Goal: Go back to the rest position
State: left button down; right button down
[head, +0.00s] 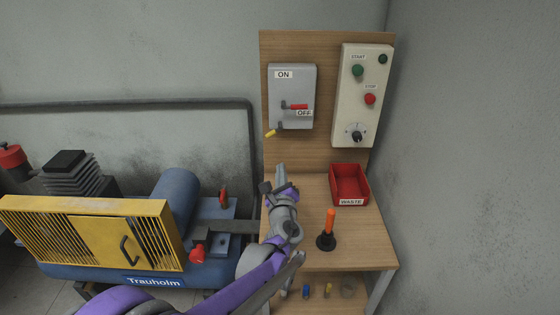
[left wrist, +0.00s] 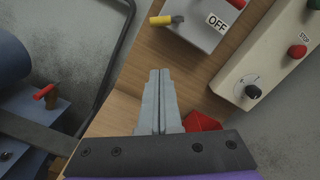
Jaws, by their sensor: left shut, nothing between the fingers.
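My left gripper (head: 281,172) is shut and empty above the wooden bench, below the grey switch box. In the left wrist view its two fingers (left wrist: 160,75) lie together with nothing between them. My left arm is purple and grey and reaches in from the bottom left of the head view. The grey switch box (head: 284,88), marked ON and OFF, has a red-handled lever (head: 298,107) lying level beside the OFF label. A small yellow-handled lever (head: 270,133) sits at its lower left. My right gripper does not show in either view.
A control panel (head: 349,110) with buttons and a knob hangs right of the switch box. A red WASTE bin (head: 365,196) and an orange-handled tool in a black stand (head: 326,241) are on the bench (head: 361,250). A blue compressor (head: 173,196) with a yellow guard stands left.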

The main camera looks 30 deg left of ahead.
pick_arm(q)
jog(key=shift+v, duration=0.95)
